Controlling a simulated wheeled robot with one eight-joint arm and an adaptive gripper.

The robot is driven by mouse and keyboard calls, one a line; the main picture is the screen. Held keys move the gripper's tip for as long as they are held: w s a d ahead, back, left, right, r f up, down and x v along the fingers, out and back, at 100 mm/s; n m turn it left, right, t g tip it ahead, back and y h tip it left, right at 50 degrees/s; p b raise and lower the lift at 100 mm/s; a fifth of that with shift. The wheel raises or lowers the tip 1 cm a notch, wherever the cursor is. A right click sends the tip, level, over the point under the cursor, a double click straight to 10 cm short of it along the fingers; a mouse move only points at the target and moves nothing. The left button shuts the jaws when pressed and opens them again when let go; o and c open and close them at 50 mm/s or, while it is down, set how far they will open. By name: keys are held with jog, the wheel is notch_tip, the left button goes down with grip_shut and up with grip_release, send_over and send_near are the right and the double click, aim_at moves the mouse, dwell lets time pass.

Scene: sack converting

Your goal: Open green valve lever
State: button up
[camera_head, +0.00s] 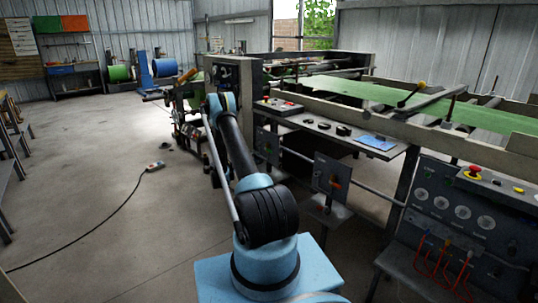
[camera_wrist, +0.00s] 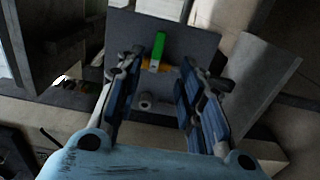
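The green valve lever (camera_wrist: 158,46) shows in the wrist view, upright, on a small yellow-orange fitting (camera_wrist: 157,66) in front of a dark grey plate (camera_wrist: 185,35). My gripper (camera_wrist: 160,72) is open, with one blue-and-grey finger on each side of the view. The lever appears between the fingertips, in the upper part of the gap. I cannot tell how far in front of the fingertips it is, and no contact shows. In the head view my arm reaches toward the machine's end, and the gripper and green lever cannot be made out there.
The long machine (camera_head: 460,115) with green sheet runs along the right. A control panel (camera_head: 465,215) with gauges and a red button stands at the lower right. A black cable with a small box (camera_head: 155,166) lies on the floor.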

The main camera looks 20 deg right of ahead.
aim_at(269, 151)
jog(key=x, duration=1.3)
jog(key=shift+d, duration=0.2)
grip_shut()
jog(key=shift+a, duration=0.1)
